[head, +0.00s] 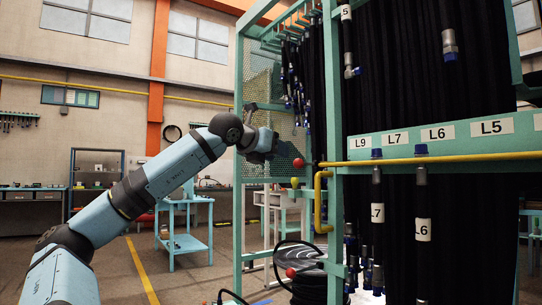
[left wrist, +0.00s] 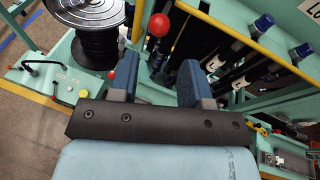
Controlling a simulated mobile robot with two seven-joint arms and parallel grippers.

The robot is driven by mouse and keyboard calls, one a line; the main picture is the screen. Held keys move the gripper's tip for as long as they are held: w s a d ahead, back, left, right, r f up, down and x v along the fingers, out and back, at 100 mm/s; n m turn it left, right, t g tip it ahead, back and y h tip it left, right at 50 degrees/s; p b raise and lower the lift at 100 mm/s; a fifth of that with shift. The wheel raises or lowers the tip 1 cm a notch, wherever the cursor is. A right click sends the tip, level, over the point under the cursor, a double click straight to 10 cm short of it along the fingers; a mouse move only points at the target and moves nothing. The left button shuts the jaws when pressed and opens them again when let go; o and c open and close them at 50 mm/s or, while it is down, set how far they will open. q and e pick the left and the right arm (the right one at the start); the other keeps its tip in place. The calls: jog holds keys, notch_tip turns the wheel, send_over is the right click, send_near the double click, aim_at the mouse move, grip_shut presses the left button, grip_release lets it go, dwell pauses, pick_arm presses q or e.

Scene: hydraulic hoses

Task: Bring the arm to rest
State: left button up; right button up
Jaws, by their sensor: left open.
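My left arm comes in from the left in the head view, and its gripper (head: 283,149) is held up beside the teal hose rack (head: 333,100), in front of its mesh side panel. In the left wrist view the two blue-grey fingers of the left gripper (left wrist: 159,72) stand apart, and I see nothing held between them. A red ball knob (left wrist: 159,25) shows beyond the fingers; whether it is close to them is hard to tell. My right gripper is not in view.
Black hoses (head: 420,75) hang in the rack, above and below a label rail (head: 455,136). A yellow bar (head: 440,157) runs along its front. A black hose reel (left wrist: 104,40) stands below the gripper. A teal cart (head: 186,243) stands left; open floor lies between.

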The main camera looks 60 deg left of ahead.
pick_arm(q)
jog(key=shift+v, duration=0.75)
